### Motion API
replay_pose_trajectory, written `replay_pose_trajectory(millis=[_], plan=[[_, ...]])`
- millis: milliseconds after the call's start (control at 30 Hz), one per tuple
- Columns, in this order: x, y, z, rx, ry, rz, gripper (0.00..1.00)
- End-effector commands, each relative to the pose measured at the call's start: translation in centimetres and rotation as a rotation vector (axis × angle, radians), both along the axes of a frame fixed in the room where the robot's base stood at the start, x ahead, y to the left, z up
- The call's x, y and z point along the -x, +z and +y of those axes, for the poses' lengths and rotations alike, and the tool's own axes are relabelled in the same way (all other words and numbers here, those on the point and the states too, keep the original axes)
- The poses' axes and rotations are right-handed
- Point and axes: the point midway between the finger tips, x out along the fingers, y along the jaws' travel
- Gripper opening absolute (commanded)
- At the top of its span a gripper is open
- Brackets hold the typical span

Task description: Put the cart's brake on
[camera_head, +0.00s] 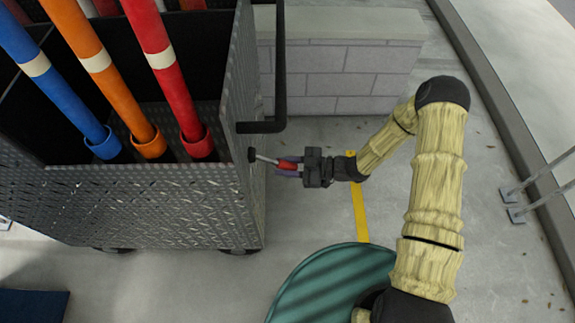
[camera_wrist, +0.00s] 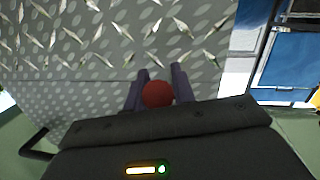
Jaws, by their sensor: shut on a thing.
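The cart (camera_head: 150,205) is a dark metal box with a patterned tread-plate wall, at the left in the head view. A brake lever (camera_head: 265,158) with a thin metal rod and a red grip stands out from its right-hand side. My gripper (camera_head: 288,167) is shut on the red grip, beside the cart wall. In the wrist view the round red end of the brake lever (camera_wrist: 158,94) sits between the two purple-grey fingers of my gripper (camera_wrist: 159,90). The cart's patterned plate (camera_wrist: 100,40) fills the background there. The lever's rod is hidden in that view.
Blue, orange and red poles (camera_head: 120,75) stand in the cart. A black handle bar (camera_head: 280,70) runs along its right side. A low grey block wall (camera_head: 340,70) stands behind. A yellow floor stripe (camera_head: 359,205) lies under my arm. Open concrete floor is at the right.

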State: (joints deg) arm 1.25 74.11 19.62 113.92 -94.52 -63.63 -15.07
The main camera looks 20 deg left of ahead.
Motion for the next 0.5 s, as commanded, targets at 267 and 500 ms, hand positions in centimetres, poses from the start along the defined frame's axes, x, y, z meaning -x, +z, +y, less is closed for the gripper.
replay_pose_trajectory(millis=[267, 500], plan=[[0.00, -0.16, 0.03, 0.002, -0.002, 0.002, 0.43], [0.00, -0.12, -0.06, 0.002, -0.002, 0.002, 0.47]])
